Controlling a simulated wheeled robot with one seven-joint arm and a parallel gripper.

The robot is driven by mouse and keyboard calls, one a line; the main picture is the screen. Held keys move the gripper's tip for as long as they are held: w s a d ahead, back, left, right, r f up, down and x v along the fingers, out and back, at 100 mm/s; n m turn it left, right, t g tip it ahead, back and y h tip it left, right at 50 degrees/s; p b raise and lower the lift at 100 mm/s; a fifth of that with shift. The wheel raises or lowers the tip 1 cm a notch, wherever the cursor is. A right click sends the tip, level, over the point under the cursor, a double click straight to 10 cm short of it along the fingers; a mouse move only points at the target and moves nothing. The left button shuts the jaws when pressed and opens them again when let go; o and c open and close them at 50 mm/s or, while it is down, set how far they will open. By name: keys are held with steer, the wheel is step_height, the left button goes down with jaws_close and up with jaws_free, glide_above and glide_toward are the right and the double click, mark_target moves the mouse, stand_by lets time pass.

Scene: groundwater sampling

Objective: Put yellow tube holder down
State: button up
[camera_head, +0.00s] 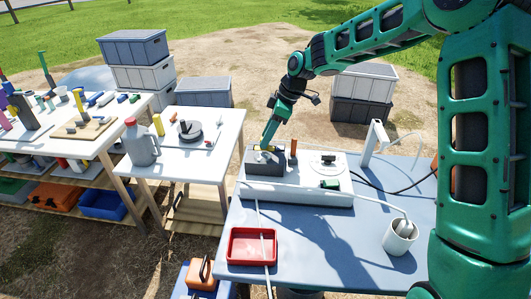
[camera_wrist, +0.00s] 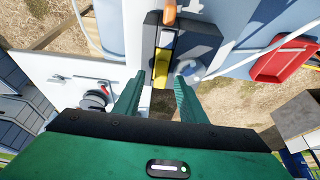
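The yellow tube holder (camera_wrist: 161,68) sits in a dark grey block (camera_wrist: 200,42) in the wrist view, with a white-and-dark part and an orange piece beyond it. My gripper (camera_wrist: 160,78) is open. Its two green fingers stand on either side of the yellow holder, with a visible gap on each side. In the head view my gripper (camera_head: 268,141) points down at the dark block (camera_head: 262,165), which stands on the white platform (camera_head: 300,197) on the right table. The yellow holder is small and partly hidden by my gripper there.
A red tray (camera_head: 252,246) lies at the table's front left, a white cup (camera_head: 400,237) at front right. A green item (camera_head: 330,184) and round white plate are on the platform. The middle table holds a grey jug (camera_head: 140,144) and another yellow tube (camera_head: 158,125).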

steer(key=shift+f, duration=0.2)
steer(key=shift+c, duration=0.4)
jaws_close()
